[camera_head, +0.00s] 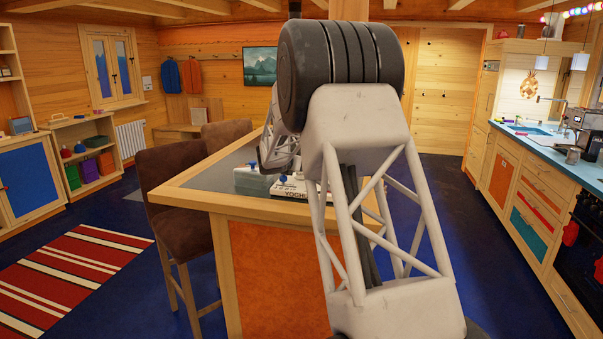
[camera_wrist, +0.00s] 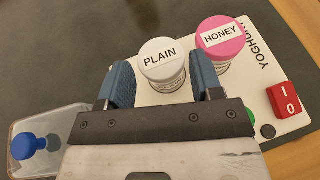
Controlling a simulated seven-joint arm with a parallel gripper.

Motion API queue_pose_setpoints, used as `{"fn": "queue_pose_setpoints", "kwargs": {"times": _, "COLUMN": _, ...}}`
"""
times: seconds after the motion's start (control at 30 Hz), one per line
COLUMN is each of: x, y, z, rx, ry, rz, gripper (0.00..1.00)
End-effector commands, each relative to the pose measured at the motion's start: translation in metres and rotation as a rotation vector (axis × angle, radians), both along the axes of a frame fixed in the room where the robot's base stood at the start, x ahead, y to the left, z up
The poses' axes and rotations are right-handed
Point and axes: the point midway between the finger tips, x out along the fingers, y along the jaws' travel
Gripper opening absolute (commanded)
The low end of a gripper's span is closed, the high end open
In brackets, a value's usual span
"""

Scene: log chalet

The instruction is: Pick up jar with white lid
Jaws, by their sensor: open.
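The jar with the white lid (camera_wrist: 160,54), labelled PLAIN, stands upright on a white yoghurt maker (camera_wrist: 259,76). My gripper (camera_wrist: 163,72) is open, with one blue finger to the left of this jar in the wrist view and one to the right. The jar shows between the fingertips, with gaps on both sides; I cannot tell if the fingers reach down beside it. A pink-lidded jar (camera_wrist: 220,36), labelled HONEY, stands close by at upper right. In the head view the yoghurt maker (camera_head: 294,190) is partly visible on the island, while my arm hides the jars.
A red switch (camera_wrist: 287,99) sits on the yoghurt maker's right side. A clear container with a blue knob (camera_wrist: 25,146) is at lower left. The island's dark top (camera_head: 222,178) is bare on the left. Brown chairs (camera_head: 178,190) stand beside the island.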

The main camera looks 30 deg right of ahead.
Motion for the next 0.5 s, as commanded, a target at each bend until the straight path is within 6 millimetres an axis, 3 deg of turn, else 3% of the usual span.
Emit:
{"fn": "queue_pose_setpoints", "kwargs": {"times": 0.2, "x": 0.01, "y": -0.017, "z": -0.01, "rx": 0.001, "ry": 0.001, "rz": 0.0, "gripper": 0.6}}
{"fn": "queue_pose_setpoints", "kwargs": {"times": 0.5, "x": 0.014, "y": -0.023, "z": -0.012, "rx": 0.0, "ry": 0.0, "rz": 0.0, "gripper": 0.6}}
